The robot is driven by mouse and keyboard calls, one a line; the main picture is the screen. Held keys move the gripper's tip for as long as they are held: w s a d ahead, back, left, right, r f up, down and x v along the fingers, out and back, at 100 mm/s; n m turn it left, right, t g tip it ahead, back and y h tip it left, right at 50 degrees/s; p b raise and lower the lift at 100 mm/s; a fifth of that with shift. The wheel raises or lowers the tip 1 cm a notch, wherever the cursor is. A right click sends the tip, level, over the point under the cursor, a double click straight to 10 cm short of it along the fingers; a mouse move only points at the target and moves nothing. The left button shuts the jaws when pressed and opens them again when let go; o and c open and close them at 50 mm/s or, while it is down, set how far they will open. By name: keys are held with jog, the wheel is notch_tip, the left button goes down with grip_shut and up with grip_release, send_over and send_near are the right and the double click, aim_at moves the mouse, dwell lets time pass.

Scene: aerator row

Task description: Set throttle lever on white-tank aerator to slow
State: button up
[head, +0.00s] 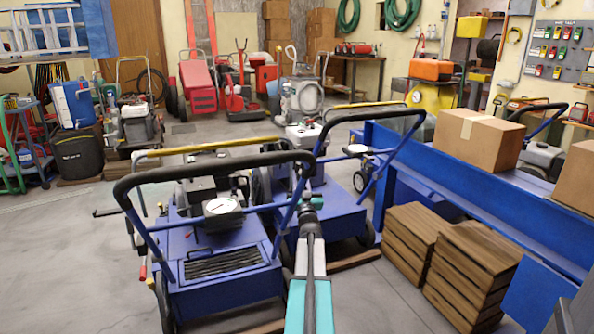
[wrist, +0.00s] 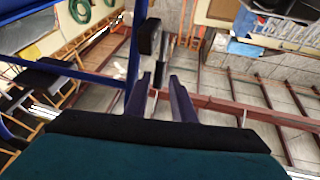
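Two blue aerators stand side by side in the head view, the left aerator (head: 225,290) and the right aerator (head: 335,222). A white tank-like part (head: 303,134) shows behind the right one's handlebar; I cannot tell for sure which machine it belongs to. My gripper (head: 311,200) is at the right end of the left aerator's handlebar, in front of the right aerator. In the wrist view my gripper (wrist: 159,82) is open, its two fingers apart. A small black piece (wrist: 150,37) with a grey part is just beyond the fingertips, beside a blue bar (wrist: 137,45). I cannot tell whether it is the throttle lever.
Stacked brown slatted crates (head: 410,240) and a blue bench (head: 455,180) with a cardboard box (head: 478,138) stand on the right. The black-gripped handlebar (head: 215,160) rises close to my arm. Clear floor (head: 70,270) lies at the left.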

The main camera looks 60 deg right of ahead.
aim_at(297, 169)
jog(key=shift+b+x, duration=0.6)
jog(key=shift+x, duration=2)
grip_shut()
